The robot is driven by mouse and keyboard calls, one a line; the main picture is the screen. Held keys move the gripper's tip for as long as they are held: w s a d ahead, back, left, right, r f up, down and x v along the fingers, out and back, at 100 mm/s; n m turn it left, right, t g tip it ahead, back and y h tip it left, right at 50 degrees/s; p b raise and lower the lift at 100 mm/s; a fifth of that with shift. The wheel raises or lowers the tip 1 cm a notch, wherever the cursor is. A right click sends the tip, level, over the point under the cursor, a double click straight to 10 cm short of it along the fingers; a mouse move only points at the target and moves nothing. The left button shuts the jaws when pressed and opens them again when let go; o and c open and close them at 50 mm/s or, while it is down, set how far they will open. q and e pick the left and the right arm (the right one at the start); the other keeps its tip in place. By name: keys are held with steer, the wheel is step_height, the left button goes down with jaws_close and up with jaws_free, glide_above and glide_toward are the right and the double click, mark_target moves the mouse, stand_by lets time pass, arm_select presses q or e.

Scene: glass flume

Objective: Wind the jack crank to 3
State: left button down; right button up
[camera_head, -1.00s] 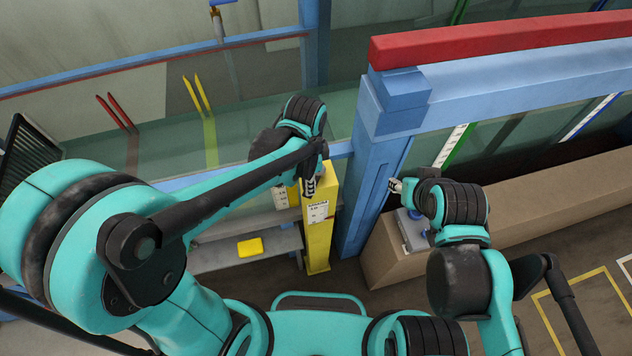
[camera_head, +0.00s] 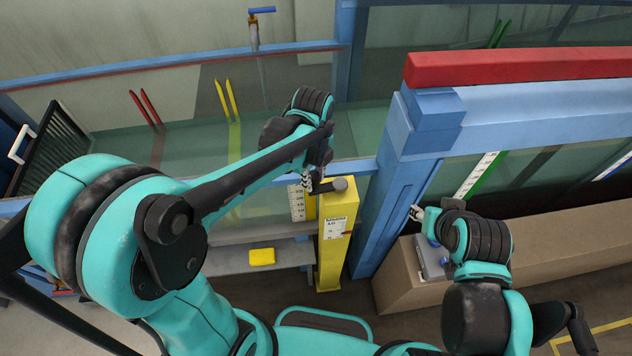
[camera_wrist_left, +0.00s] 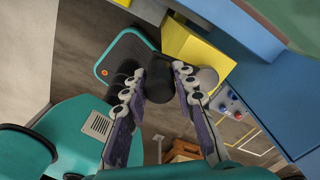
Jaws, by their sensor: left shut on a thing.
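The yellow jack post (camera_head: 336,245) stands left of the blue upright and bears a white label (camera_head: 337,228) with a red mark; its figures are too small to read. The crank's dark arm (camera_head: 324,187) runs left from a round grey hub (camera_head: 340,184) on the post's top. My left gripper (camera_head: 311,184) is at the arm's outer end. In the left wrist view my left gripper (camera_wrist_left: 160,74) is shut on the crank's dark grip (camera_wrist_left: 158,88), with the grey hub (camera_wrist_left: 207,78) just right. My right gripper (camera_head: 416,213) is beside the blue upright, its opening unclear.
A blue upright (camera_head: 392,205) stands close right of the post. A white scale (camera_head: 297,203) is just left of it. A yellow block (camera_head: 262,257) lies on a grey shelf (camera_head: 225,266). A tan ledge (camera_head: 540,240) is at right.

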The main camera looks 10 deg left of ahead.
arm_select(q)
steer(key=shift+w+a+m, duration=0.15)
steer(key=shift+w+m, duration=0.25)
steer(key=shift+m, duration=0.2)
steer(key=c, duration=1.2)
jaws_free()
step_height(320, 180, up, 12)
